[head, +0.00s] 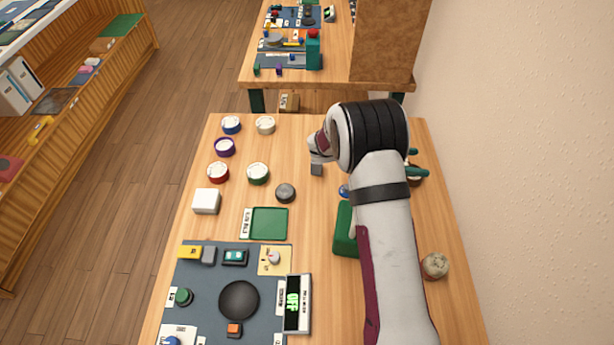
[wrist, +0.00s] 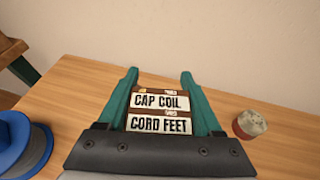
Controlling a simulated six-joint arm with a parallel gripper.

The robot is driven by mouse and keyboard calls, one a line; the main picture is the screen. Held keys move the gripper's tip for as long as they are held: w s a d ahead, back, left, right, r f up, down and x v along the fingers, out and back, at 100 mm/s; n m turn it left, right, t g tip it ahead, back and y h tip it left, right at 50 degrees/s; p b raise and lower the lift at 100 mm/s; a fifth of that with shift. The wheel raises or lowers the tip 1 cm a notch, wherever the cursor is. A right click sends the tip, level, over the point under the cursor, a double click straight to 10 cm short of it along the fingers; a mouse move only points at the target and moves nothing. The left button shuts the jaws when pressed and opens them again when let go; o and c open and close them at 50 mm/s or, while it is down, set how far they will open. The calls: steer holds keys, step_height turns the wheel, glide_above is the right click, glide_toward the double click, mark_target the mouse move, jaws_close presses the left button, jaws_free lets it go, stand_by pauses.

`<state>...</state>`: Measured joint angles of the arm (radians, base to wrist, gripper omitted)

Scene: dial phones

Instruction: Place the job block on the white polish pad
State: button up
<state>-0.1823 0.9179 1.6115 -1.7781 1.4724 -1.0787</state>
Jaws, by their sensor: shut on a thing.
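My gripper (head: 422,166) is at the right side of the table, pointing toward the wall, partly hidden by my wrist. In the wrist view, its teal fingers (wrist: 160,73) are shut on a brown block with white labels (wrist: 160,113) reading "CAP COIL" and "CORD FEET", which seems to be the job block. A bit of its brown body shows between the fingers in the head view (head: 413,174). A white square block (head: 206,201), seemingly the white polish pad, lies at the table's left, well away from my gripper. Its top looks bare.
Several coloured round tins, such as a green one (head: 258,173), stand at the back left. A green tray (head: 270,223) and a dark mat (head: 205,290) with phone parts lie nearer. A green box (head: 346,230) is beside my arm. A round tin (wrist: 250,124) stands right of my gripper.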

steer(key=w+a+r+n+t+y, duration=0.2)
steer(key=w+a+n+t, duration=0.25)
steer(key=a, duration=0.45)
steer(key=n+t+y, duration=0.6)
steer(key=n+y, duration=0.5)
glide_above(207, 202)
steer(key=w, duration=0.5)
step_height(207, 202, down, 6)
steer(key=f, duration=0.4)
steer(key=shift+a+f, duration=0.15)
steer(key=shift+a, duration=0.25)
